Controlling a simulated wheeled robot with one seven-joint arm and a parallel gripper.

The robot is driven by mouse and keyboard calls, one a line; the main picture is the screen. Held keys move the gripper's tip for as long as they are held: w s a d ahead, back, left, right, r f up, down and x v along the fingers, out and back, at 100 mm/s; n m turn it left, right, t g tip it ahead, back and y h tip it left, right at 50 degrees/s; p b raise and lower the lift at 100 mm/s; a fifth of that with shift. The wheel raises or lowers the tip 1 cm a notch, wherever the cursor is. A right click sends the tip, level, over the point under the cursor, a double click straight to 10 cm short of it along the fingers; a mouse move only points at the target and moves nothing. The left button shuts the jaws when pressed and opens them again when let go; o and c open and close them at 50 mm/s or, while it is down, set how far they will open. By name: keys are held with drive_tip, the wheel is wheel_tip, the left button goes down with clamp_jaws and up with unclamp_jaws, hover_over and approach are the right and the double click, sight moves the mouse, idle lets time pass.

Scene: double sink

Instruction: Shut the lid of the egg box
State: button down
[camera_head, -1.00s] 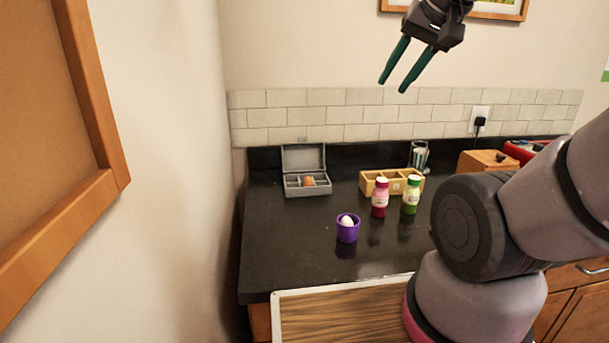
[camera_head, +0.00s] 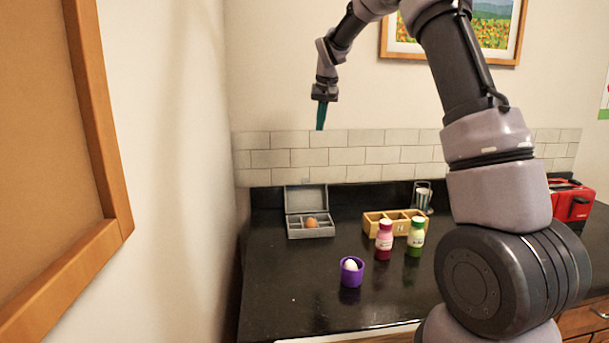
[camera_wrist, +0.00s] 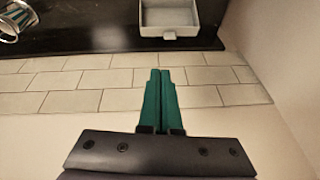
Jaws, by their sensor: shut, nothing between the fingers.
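The grey egg box (camera_head: 310,232) stands at the back left of the black counter. Its lid (camera_head: 307,199) is up, standing roughly upright behind the base against the tiles. A brown egg (camera_head: 311,223) sits in one of the base's compartments. My gripper (camera_head: 320,129) is shut and empty, pointing down, high above the box in front of the tiled wall. In the wrist view, the two green fingers (camera_wrist: 160,72) are together. A light grey part of the egg box (camera_wrist: 170,17) shows at the top edge there, apart from the fingertips, with the rest cut off.
A purple cup with a white egg (camera_head: 351,277) stands in front of the box. A wall bounds the left side.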

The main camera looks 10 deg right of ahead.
drive_tip(key=shift+n+g+h, duration=0.3)
drive_tip(key=shift+n, duration=0.2)
drive_tip(key=w+a+f, duration=0.1)
drive_tip(key=w+f, duration=0.3)
drive_tip(key=f, duration=0.3)
drive_tip(key=w+a+f, duration=0.1)
drive_tip(key=w+f, duration=0.3)
drive_tip(key=f, duration=0.3)
drive_tip(key=w+a+f, duration=0.2)
drive_tip(key=w+f, duration=0.2)
drive_tip(key=f, duration=0.3)
drive_tip(key=shift+f, duration=0.35)
drive_tip(key=shift+s+a+r, duration=0.1)
drive_tip(key=shift+s+r, duration=0.2)
drive_tip(key=shift+s, duration=0.35)
drive_tip(key=shift+s+d+r, duration=0.1)
drive_tip(key=shift+s+r, duration=0.25)
drive_tip(key=shift+s, duration=0.3)
drive_tip(key=shift+s+a+r, duration=0.1)
drive_tip(key=shift+s+r, duration=0.2)
drive_tip(key=shift+s, duration=0.35)
